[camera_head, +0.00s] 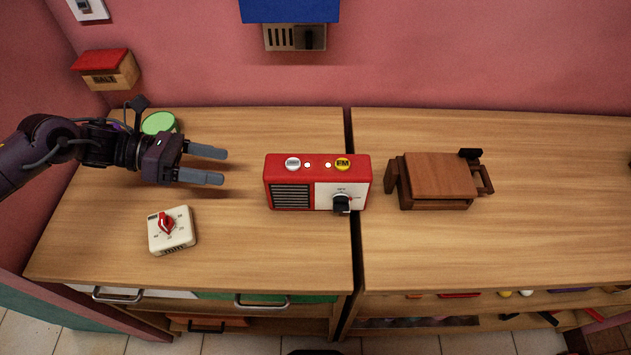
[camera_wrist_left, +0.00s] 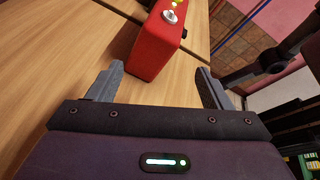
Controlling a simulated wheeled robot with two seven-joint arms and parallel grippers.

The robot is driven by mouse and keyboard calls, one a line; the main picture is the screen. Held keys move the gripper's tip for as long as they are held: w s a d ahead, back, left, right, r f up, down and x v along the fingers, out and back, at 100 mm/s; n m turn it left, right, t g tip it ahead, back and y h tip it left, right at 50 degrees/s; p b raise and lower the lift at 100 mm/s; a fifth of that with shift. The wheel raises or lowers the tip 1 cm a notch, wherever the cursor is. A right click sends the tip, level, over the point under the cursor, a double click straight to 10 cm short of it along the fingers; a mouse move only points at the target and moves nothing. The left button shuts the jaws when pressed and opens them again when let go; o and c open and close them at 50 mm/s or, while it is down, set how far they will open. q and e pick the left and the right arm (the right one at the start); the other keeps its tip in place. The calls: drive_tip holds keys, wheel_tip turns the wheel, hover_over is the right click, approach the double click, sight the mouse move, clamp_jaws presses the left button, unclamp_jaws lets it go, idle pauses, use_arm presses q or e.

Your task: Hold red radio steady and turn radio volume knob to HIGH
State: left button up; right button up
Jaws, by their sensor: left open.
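The red radio (camera_head: 290,197) stands upright on the wooden counter in the head view, near the seam between the two counter halves. Its black volume knob (camera_head: 341,204) is on the white panel at the front right. A silver button and a yellow FM button are on its top. My left gripper (camera_head: 224,166) is open and empty, left of the radio, its fingers pointing at the radio's left side without touching. In the left wrist view the radio (camera_wrist_left: 153,47) is beyond the open fingers (camera_wrist_left: 160,82). My right gripper is not in view.
A white timer with a red dial (camera_head: 171,231) lies at the front left. A green round lid (camera_head: 158,123) is behind my left gripper. A brown wooden box (camera_head: 438,178) stands right of the radio. A red-roofed box (camera_head: 107,69) is on the wall.

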use_arm(q)
drive_tip(key=f, duration=0.1)
drive_tip(key=m, duration=0.5)
approach(312, 190)
drive_tip(key=shift+g+h, duration=0.3)
drive_tip(key=shift+g, duration=0.1)
drive_tip(key=w+f, duration=0.2)
drive_tip(key=f, duration=0.1)
drive_tip(key=w+f, duration=0.1)
drive_tip(key=f, duration=0.1)
drive_tip(key=shift+w+a, duration=0.1)
drive_tip(key=shift+w, duration=0.25)
drive_tip(key=x, duration=1)
drive_tip(key=shift+c, duration=0.4)
drive_tip(key=c, duration=0.5)
